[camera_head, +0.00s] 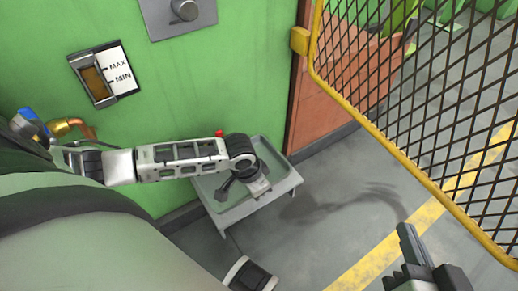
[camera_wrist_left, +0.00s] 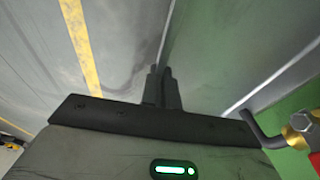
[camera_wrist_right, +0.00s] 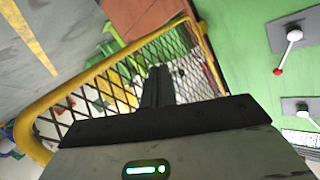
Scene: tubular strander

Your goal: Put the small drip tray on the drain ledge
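A shallow grey tray-like ledge (camera_head: 285,186) with a raised rim stands out from the foot of the green wall. It looks like the drain ledge. I cannot make out a separate small drip tray in any view. My left arm reaches in from the left and its end hangs over this ledge, hiding part of it. In the left wrist view the two fingers of my left gripper (camera_wrist_left: 162,88) lie together with nothing visible between them. My right gripper (camera_head: 415,247) is at the lower right above the floor. In the right wrist view its fingers (camera_wrist_right: 157,86) are also together and empty.
A yellow-framed mesh guard (camera_head: 372,122) stands at the right. The green wall carries a MAX/MIN level gauge (camera_head: 105,73) and a grey plate with a knob (camera_head: 184,10). A brass valve (camera_head: 66,126) is at the left. The floor (camera_head: 340,215) between ledge and guard is clear.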

